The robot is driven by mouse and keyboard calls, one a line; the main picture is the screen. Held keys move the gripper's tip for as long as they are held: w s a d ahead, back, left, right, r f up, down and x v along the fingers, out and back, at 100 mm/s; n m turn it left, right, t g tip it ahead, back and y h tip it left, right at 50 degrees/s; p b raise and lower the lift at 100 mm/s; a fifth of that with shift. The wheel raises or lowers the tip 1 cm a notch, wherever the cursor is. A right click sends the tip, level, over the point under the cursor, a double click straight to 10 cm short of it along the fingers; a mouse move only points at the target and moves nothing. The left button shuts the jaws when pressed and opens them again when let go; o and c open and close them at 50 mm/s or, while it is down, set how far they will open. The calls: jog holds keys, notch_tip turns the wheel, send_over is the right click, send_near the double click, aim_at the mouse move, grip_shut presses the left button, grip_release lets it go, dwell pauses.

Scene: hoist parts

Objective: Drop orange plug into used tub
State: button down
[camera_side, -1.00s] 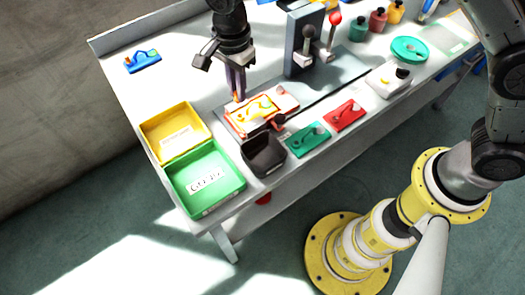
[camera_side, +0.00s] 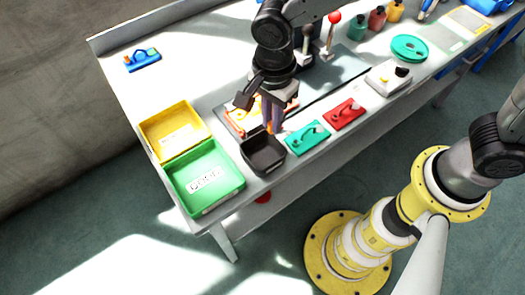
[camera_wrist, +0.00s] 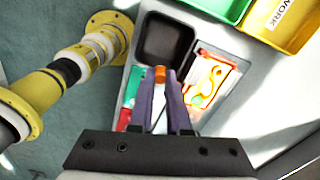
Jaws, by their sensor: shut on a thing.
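My gripper (camera_wrist: 160,82) is shut on the orange plug (camera_wrist: 159,73), which shows between the purple fingertips in the wrist view. In the side view my gripper (camera_side: 271,126) points down beside the far right rim of a small dark open tub (camera_side: 262,168). The dark tub also shows in the wrist view (camera_wrist: 165,42), just beyond the fingertips, and looks empty. I cannot read any label on it. The plug is hardly visible in the side view. I cannot tell whether it is over the tub's rim or short of it.
A yellow tray (camera_side: 153,138) and a labelled green tray (camera_side: 230,192) stand left of the dark tub. An orange-edged board (camera_side: 234,124) lies behind it, partly hidden by my gripper. Green (camera_side: 305,138) and red (camera_side: 345,114) plates lie to the right. Levers (camera_side: 329,40) stand behind.

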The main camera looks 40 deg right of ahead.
jog(key=shift+a+f, duration=0.15)
jog(key=shift+f, duration=2.7)
jog(key=c, duration=0.8)
grip_release()
jog(key=shift+r, duration=0.1)
notch_tip(320, 180, up, 14)
jog(key=shift+f, duration=0.15)
